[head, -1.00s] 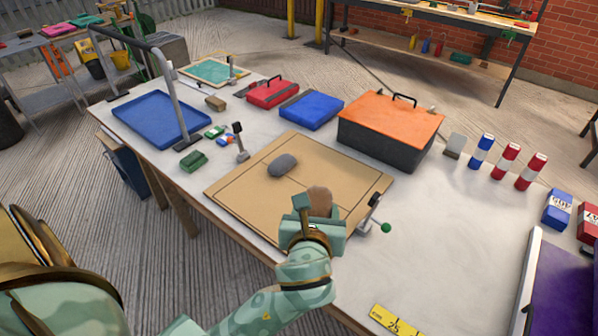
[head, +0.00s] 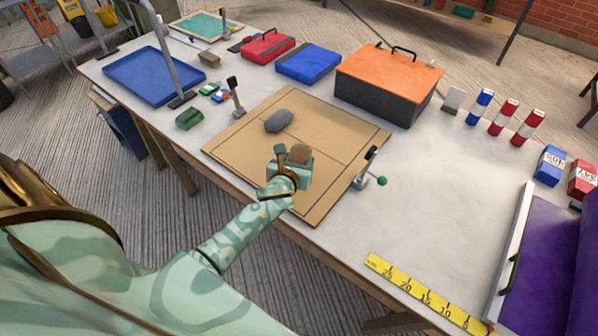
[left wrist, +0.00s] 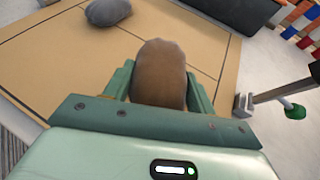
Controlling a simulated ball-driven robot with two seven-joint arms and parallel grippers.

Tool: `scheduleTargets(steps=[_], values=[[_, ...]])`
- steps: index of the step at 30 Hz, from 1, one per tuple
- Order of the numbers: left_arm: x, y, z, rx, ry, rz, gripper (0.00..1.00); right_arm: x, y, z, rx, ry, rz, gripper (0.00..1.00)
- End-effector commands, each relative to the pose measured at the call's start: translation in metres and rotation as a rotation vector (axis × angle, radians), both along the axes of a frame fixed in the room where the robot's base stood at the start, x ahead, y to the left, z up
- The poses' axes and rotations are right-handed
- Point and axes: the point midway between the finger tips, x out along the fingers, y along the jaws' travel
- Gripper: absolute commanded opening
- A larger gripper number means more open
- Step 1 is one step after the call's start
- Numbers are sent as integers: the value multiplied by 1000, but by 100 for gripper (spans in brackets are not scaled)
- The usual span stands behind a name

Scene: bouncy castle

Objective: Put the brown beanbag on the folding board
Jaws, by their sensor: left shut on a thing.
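The brown beanbag (head: 300,153) is between the fingers of my left gripper (head: 288,165), which is shut on it. In the left wrist view the brown beanbag (left wrist: 159,74) sits upright between the two green fingers (left wrist: 160,90). The folding board (head: 330,125) is a flat tan panel with dark lines on the table. The gripper and beanbag are over its near part; I cannot tell whether the beanbag touches the board. A grey beanbag (head: 279,120) lies on the board, beyond the gripper. My right gripper is not in view.
A clamp with a green knob (head: 370,180) stands at the board's right edge, another clamp (head: 236,98) at its left. An orange-topped box (head: 388,82) stands behind the board. A yellow tape measure (head: 420,292) lies at the front.

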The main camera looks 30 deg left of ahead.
Motion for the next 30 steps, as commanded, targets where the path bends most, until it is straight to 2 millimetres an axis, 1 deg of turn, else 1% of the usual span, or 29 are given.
scheduleTargets(steps=[1,5,7,9,12,19,24,25,26,27,30], values=[[3,2,-4,0,-3,0,18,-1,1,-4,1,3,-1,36],[8,5,-9,2,-3,0,18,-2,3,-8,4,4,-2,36],[13,7,-17,2,-3,0,18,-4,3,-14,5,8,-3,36],[12,7,-33,-2,0,1,18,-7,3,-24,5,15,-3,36],[12,6,-47,-2,0,0,18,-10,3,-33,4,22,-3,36],[12,6,-43,1,-4,-2,18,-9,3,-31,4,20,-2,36],[12,6,-48,0,-3,-2,18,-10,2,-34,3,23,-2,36],[11,6,-48,0,-1,-1,64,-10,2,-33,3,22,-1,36],[11,6,-48,0,-1,-1,72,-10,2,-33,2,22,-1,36],[11,6,-48,0,-1,-1,78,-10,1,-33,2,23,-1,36],[11,6,-48,0,-1,-1,78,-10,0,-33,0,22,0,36]])
